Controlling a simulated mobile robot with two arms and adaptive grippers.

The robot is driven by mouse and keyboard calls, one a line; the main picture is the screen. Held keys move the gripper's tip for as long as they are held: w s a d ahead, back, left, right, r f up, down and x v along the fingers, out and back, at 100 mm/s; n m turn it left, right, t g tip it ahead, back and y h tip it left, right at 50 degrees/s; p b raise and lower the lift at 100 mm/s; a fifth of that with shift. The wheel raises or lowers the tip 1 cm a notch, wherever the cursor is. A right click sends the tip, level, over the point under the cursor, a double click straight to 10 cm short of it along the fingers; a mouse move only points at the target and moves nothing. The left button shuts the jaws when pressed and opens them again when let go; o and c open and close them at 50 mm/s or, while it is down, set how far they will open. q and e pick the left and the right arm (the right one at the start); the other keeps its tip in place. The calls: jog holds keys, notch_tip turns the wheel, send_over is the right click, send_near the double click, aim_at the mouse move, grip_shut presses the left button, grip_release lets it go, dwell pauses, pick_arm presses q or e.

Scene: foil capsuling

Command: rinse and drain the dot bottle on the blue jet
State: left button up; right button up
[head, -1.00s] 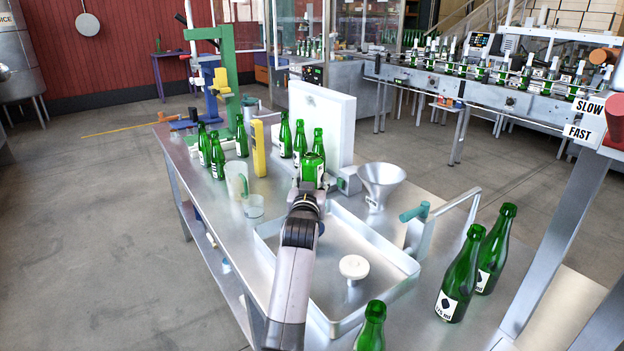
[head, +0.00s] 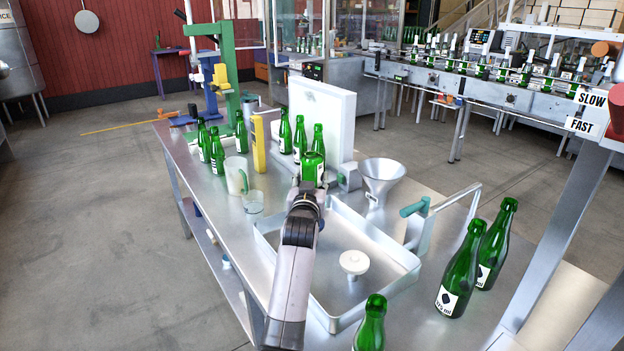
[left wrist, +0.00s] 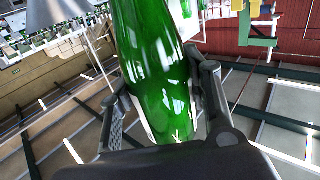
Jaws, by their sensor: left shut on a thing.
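My left gripper (head: 308,187) is shut on a green bottle (head: 313,167) above the far end of the metal tray (head: 400,284). The bottle's broad end seems to point up, and its lower part is hidden behind the gripper. In the left wrist view the green bottle (left wrist: 155,60) lies between the two fingers (left wrist: 160,110). Its mouth is not visible, and I cannot read its label mark. I cannot make out a blue jet; it may be hidden behind my arm or the bottle. My right gripper is not in view.
A white disc on a stem (head: 353,262) stands in the tray. A metal funnel (head: 382,176), a white panel (head: 322,115) and green bottles (head: 300,135) stand close to the gripper. More bottles (head: 461,272) stand at the right.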

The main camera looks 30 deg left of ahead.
pick_arm(q)
jog(key=shift+f+b, duration=0.3)
jog(key=shift+f, duration=0.25)
dwell(0.9)
dwell(1.4)
dwell(0.6)
jog(key=shift+r+p, duration=1.6)
dwell(2.9)
